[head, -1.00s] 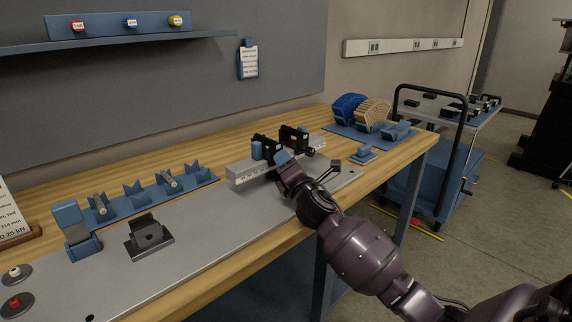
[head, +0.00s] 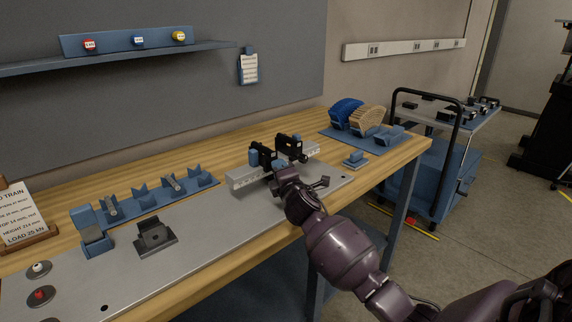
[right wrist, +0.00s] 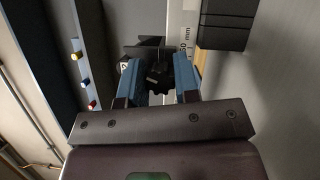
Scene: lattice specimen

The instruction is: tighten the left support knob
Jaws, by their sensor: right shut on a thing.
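A light metal rail (head: 240,181) with a scale on its front lies on the bench plate and carries two black supports. The left support (head: 260,154) stands on the rail, with the right support (head: 291,147) farther along it. My right gripper (head: 281,176) reaches the front of the rail by the left support; its fingertips are mostly hidden in the head view. In the right wrist view, its blue fingers (right wrist: 158,82) are closed around a small black knob (right wrist: 158,75). The knob's far side is hidden. My left gripper is not in view.
A dark fixture block (head: 155,237) and a blue rack of V-shaped holders (head: 143,198) stand left of the rail. A small blue block (head: 356,158) sits on the right, with a dark handle (head: 318,184) near the rail. A cart (head: 440,150) stands beyond the bench.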

